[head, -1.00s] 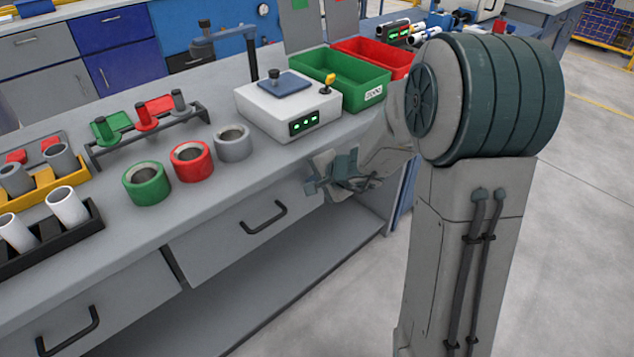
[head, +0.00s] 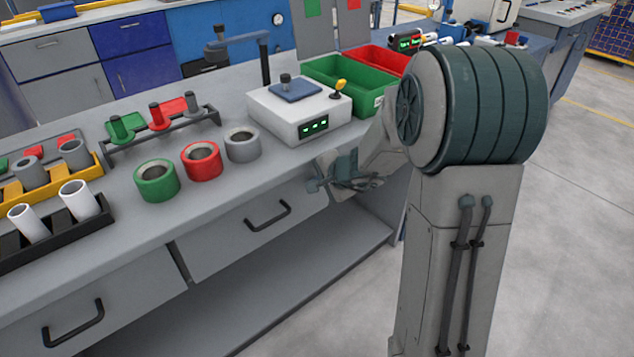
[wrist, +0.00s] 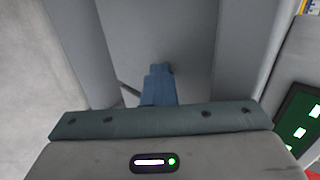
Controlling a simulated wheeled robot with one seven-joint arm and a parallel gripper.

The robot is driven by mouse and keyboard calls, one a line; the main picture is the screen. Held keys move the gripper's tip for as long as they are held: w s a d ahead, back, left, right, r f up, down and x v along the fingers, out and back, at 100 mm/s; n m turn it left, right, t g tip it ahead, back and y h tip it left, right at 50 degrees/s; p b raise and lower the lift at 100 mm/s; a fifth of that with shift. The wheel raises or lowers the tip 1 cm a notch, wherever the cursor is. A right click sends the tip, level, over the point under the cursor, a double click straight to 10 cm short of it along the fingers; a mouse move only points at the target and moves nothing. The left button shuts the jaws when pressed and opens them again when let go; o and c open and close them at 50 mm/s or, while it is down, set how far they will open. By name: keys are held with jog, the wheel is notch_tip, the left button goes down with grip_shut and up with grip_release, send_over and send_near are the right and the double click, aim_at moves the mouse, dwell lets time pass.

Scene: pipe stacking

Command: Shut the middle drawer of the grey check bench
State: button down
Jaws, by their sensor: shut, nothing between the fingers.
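The grey check bench (head: 130,225) runs across the head view. Two grey drawer fronts show under its top. One front (head: 222,237), with a black bar handle (head: 268,215), is nearer the middle. Another front (head: 120,292) with a like handle (head: 75,325) is at the lower left. I cannot tell for sure how far either stands out. My gripper (head: 318,186) is shut and empty beside the right end of the middle front, below the bench top's edge. Contact is unclear. In the wrist view its blue fingers (wrist: 158,85) point at a plain grey surface.
On the bench top stand green (head: 157,181), red (head: 201,161) and grey (head: 242,144) rings, a white tester (head: 300,112), and green (head: 348,87) and red bins (head: 378,60). A lower shelf (head: 290,285) lies under the drawers. The floor at right is clear.

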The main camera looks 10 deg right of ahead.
jog(key=s+d+f+p+v, duration=0.1)
jog(key=s+f+p+v, duration=0.1)
jog(key=v, duration=1.1)
jog(key=s+a+r+n+g+p, duration=0.2)
jog(key=s+a+r+n+p, duration=0.1)
jog(key=s+r+p, duration=0.3)
jog(key=s+a+r+n+g+p, duration=0.25)
jog(key=s+r+n+p, duration=0.2)
jog(key=r, duration=0.25)
jog(key=s+d+r+n+h+p, duration=0.3)
jog(key=s+r+n+h+p, duration=0.1)
jog(key=s+r+p, duration=0.4)
notch_tip(320, 180, up, 2)
jog(key=shift+s+g+h+p, duration=0.3)
jog(key=shift+g+p, duration=0.15)
jog(key=shift+p, duration=0.45)
